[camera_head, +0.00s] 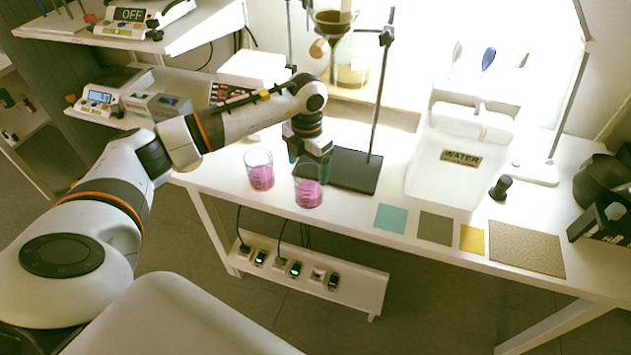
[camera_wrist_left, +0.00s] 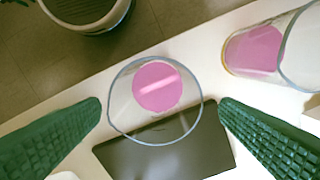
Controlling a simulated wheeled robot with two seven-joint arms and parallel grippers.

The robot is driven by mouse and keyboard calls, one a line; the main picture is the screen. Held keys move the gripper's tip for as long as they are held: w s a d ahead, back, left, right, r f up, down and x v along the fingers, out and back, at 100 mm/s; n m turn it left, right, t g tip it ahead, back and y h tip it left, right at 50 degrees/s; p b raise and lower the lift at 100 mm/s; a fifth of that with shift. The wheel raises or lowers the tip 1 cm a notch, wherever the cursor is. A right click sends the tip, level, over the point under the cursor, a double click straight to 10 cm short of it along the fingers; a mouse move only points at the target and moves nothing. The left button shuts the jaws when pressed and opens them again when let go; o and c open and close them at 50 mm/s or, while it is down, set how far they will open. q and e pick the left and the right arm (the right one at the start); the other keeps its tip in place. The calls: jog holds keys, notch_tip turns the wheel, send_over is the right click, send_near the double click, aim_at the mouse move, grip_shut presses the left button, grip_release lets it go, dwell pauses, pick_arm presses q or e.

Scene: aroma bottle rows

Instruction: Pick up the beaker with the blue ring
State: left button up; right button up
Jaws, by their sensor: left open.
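Two clear glass beakers with pink liquid stand on the white bench in the head view. The right beaker (camera_head: 308,193) is just below and in front of my left gripper (camera_head: 310,168). The left beaker (camera_head: 260,177) stands a little to its left. In the left wrist view, one beaker (camera_wrist_left: 155,88) with a blue-grey rim is centred between the green fingers of the open, empty left gripper (camera_wrist_left: 160,104). The other beaker (camera_wrist_left: 254,48), with a yellowish edge near its base, is at upper right. A blue ring is hard to make out. My right gripper is not visible.
A dark stand base (camera_head: 355,172) with a metal rod is close behind the right beaker. A white WATER container (camera_head: 440,180) stands to the right. Flat coloured squares, including a teal one (camera_head: 391,218), lie along the front edge. A dark device (camera_head: 602,215) is at far right.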

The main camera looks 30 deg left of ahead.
aim_at(309, 187)
pick_arm(q)
jog(key=shift+w+f, duration=0.15)
jog(key=shift+f, duration=0.2)
jog(key=shift+f+b, duration=0.9)
jog(key=shift+s+f, duration=0.2)
jog(key=shift+s, duration=0.05)
notch_tip(309, 187, down, 5)
jog(key=b, duration=0.3)
jog(key=shift+d+r, duration=0.1)
jog(key=shift+r, duration=0.1)
jog(key=c, duration=1.2)
